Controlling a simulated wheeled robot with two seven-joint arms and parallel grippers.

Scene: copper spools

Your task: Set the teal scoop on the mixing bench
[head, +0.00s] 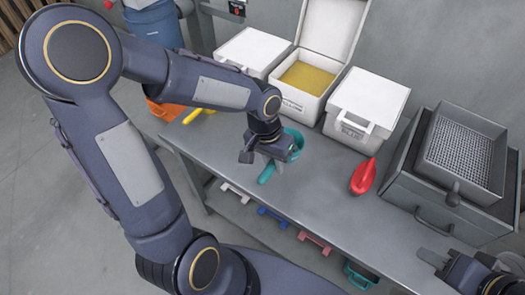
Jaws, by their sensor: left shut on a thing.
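The teal scoop (297,143) is at the middle of the grey bench (315,205), in front of the white bins. Its round bowl shows to the right of my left gripper (264,157), and its handle end (267,174) shows below the jaws. My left gripper is shut on the scoop and hides its middle part. I cannot tell whether the scoop touches the bench top or hangs just above it. My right gripper (432,258) is at the bench's front edge at the lower right; its jaws are too unclear to judge.
A red scoop (363,178) lies right of the teal one. Behind stand white bins; the middle one (307,77) is open with yellow powder. A sieve (462,150) sits on a grey box at right. Yellow (199,114) and orange (163,108) items are at left. Coloured handles show below the bench.

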